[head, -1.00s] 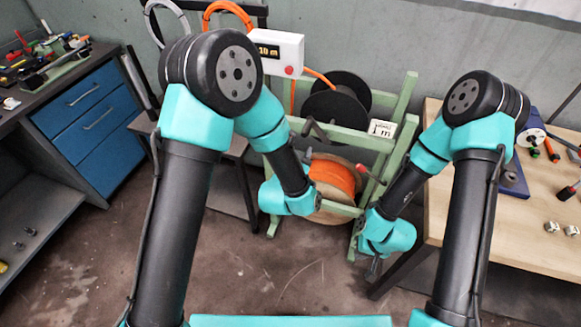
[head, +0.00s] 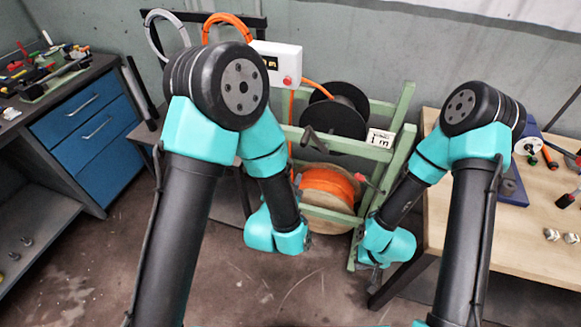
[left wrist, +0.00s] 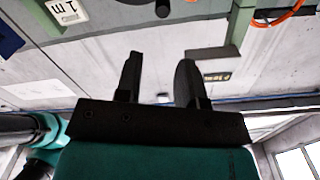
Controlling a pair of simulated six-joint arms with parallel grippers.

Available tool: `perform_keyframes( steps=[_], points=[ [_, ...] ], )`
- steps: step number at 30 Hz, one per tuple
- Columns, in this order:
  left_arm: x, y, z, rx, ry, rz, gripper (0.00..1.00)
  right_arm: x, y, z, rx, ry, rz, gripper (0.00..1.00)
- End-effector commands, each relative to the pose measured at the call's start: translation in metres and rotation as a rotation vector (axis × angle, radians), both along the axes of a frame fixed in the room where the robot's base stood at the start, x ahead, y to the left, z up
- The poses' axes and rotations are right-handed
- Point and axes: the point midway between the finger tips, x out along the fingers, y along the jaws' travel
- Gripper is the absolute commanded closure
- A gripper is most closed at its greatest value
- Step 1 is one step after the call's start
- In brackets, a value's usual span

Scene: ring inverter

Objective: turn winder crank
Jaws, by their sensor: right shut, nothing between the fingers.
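The green winder frame (head: 402,125) holds a reel of orange cable (head: 328,180) below a black reel (head: 338,112). A dark crank-like lever (head: 312,140) sits at its upper left, and a small red handle (head: 360,178) at its right side. My left gripper (left wrist: 159,58) is open and empty in the left wrist view, its two fingers apart. My right gripper (head: 376,274) is shut and empty, low beside the frame's right leg.
A white box (head: 278,62) with a display and red button stands behind the frame. A "1 m" label (head: 380,138) is on the frame. A wooden bench (head: 525,235) stands at right, and blue drawers (head: 95,120) at left. The floor in front is clear.

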Motion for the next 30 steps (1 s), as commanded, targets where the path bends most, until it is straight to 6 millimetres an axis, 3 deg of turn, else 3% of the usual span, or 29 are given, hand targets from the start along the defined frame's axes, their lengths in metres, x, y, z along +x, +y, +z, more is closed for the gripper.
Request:
perform_keyframes(
  steps=[11,21,30],
  points=[
    [0.064,-0.004,-0.014,0.041,-0.17,-0.198,1.0,0.0,0.0,0.0,0.0,0.0,0.0,1.0],
    [0.111,0.017,-0.027,0.122,-0.438,-0.403,1.0,0.0,0.0,0.0,0.0,0.0,0.0,1.0],
    [0.124,0.057,-0.045,0.224,-0.713,-0.559,1.0,0.0,0.0,0.0,0.0,0.0,0.0,1.0]
  ],
)
